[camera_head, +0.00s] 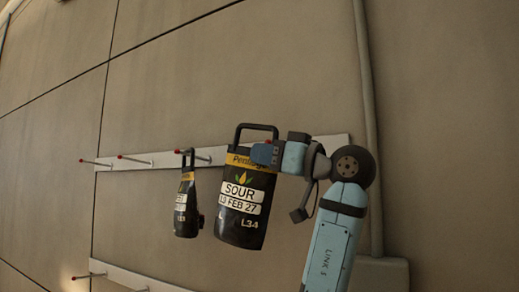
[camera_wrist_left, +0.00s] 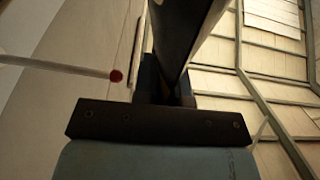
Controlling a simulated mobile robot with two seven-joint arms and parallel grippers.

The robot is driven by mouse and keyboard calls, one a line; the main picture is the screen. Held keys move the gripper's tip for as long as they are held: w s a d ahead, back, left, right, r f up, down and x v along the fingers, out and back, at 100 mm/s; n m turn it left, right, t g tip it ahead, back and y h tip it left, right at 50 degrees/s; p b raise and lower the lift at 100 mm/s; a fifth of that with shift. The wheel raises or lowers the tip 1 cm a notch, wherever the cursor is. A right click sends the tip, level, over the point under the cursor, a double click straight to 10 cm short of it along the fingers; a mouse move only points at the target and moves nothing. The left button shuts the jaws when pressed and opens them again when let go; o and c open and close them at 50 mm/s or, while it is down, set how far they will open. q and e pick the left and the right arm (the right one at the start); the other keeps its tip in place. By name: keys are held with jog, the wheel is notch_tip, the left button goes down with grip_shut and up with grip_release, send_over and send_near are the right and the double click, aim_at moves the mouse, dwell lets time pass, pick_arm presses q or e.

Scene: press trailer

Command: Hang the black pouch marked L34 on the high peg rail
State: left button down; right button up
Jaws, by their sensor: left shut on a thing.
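The black pouch marked L34 (camera_head: 244,207) has a yellow top band, a white label reading SOUR and a stiff loop handle. It shows upright, slightly tilted, in front of the wall in the head view. My left gripper (camera_head: 268,153) is shut on its upper right edge, just below the handle. In the left wrist view, a dark part of the pouch (camera_wrist_left: 186,35) rises from between the jaws. The peg rail (camera_head: 137,161) with red-tipped pegs runs behind the pouch. The pouch hides part of it, and I cannot tell whether the handle touches a peg. My right gripper is out of view.
A smaller black pouch (camera_head: 186,203) hangs from a peg just left of the held one. A lower rail (camera_head: 125,277) shows at bottom left. A vertical pipe (camera_head: 367,85) stands right. One red-tipped peg (camera_wrist_left: 116,76) is near my left wrist.

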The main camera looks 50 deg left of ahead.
pick_arm(q)
jog(key=shift+w+a, duration=0.3)
jog(key=shift+w, duration=0.8)
jog(key=shift+w+a+p, duration=0.15)
jog(key=shift+w+a, duration=0.1)
jog(key=shift+w, duration=0.6)
jog(key=shift+w+a+p, duration=0.15)
jog(key=shift+w+a, duration=0.15)
jog(key=shift+w, duration=0.6)
jog(key=shift+w+a+p, duration=0.15)
jog(key=shift+w+a, duration=0.1)
jog(key=shift+w, duration=0.6)
jog(key=shift+r, duration=0.1)
jog(key=shift+w+f+b, duration=0.1)
jog(key=shift+f+b, duration=0.1)
jog(key=shift+b, duration=0.15)
